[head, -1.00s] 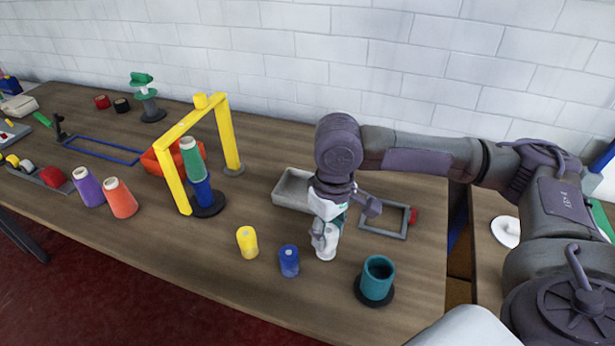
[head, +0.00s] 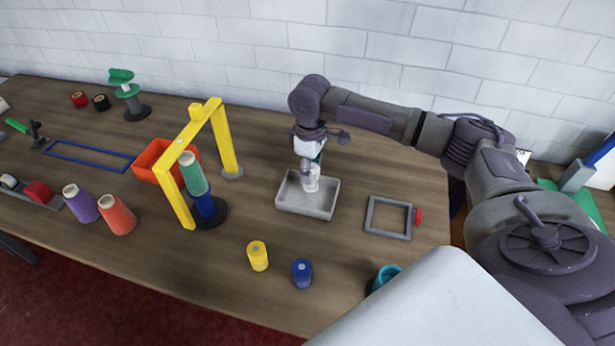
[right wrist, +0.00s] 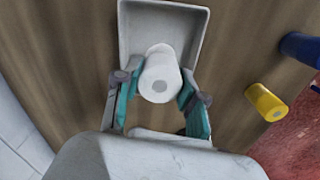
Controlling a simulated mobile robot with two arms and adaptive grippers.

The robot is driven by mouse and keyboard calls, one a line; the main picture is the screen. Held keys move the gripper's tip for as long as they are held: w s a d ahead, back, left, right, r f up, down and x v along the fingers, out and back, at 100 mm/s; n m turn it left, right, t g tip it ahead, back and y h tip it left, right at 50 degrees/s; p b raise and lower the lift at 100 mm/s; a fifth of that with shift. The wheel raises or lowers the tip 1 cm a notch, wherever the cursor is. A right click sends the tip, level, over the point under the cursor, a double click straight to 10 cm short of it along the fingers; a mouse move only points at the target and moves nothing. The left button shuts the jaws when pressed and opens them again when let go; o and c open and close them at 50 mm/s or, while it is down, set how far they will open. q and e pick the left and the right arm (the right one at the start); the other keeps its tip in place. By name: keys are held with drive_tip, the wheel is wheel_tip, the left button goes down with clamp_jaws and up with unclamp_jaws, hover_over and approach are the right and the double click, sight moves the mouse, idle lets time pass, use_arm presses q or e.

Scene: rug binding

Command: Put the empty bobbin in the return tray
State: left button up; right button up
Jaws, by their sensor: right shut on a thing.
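The empty bobbin is a white spool (head: 312,181), also seen in the right wrist view (right wrist: 160,78). My right gripper (head: 310,172) is shut on it, with a teal finger on each side in the right wrist view (right wrist: 158,92). The return tray is a shallow grey tray (head: 307,211) in the middle of the table; its rim also shows in the right wrist view (right wrist: 203,22). The bobbin is upright, over or inside the tray; I cannot tell whether it touches the floor of the tray. My left gripper is not in view.
A yellow spool (head: 258,256) and a blue spool (head: 302,273) stand in front of the tray. A yellow arch (head: 184,148) stands left, with an orange bin (head: 150,160) beside it. A grey frame (head: 388,218) lies right. A teal cup (head: 386,275) is partly hidden.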

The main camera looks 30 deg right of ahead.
drive_tip(key=shift+w+a+f, duration=0.15)
drive_tip(key=shift+w+f, duration=0.05)
drive_tip(key=shift+w, duration=0.15)
drive_tip(key=shift+f, duration=0.25)
wheel_tip(320, 180, down, 3)
drive_tip(key=shift+f+p, duration=0.15)
drive_tip(key=shift+p, duration=0.4)
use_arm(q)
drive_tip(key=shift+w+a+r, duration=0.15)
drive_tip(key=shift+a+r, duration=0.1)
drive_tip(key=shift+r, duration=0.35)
use_arm(e)
drive_tip(key=shift+f, duration=0.2)
drive_tip(key=o, duration=1.2)
drive_tip(key=shift+f, duration=0.1)
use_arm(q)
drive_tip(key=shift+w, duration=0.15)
